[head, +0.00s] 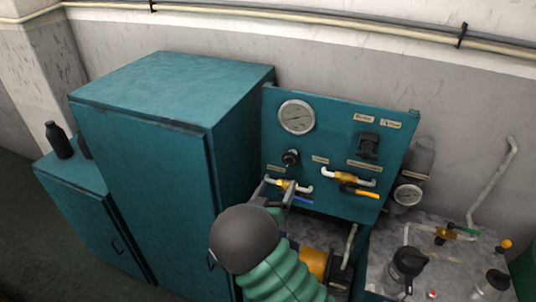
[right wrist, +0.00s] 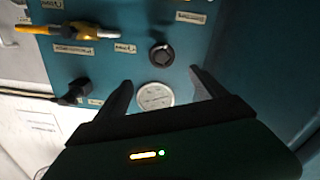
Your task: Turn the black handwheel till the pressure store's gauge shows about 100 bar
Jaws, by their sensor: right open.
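A round black knob that looks like the handwheel (head: 290,158) sits on the teal panel (head: 330,150), below a large round gauge (head: 296,117). The knob also shows in the right wrist view (right wrist: 161,55), with the gauge (right wrist: 155,96) between my fingers in that picture. A smaller gauge (head: 408,194) is in front of a grey cylinder, perhaps the pressure store (head: 424,157), right of the panel. Both dials are too small to read. My right gripper (head: 276,190) is open and empty, just below the knob in the head view and apart from it. My left gripper is out of view.
A blue-handled valve (head: 302,200) is close to my right gripper. A yellow-handled valve (head: 360,191) and a black switch box (head: 368,146) are farther right on the panel. A tall teal cabinet (head: 150,170) stands left. A black-topped object (head: 408,262) stands on the grey bench.

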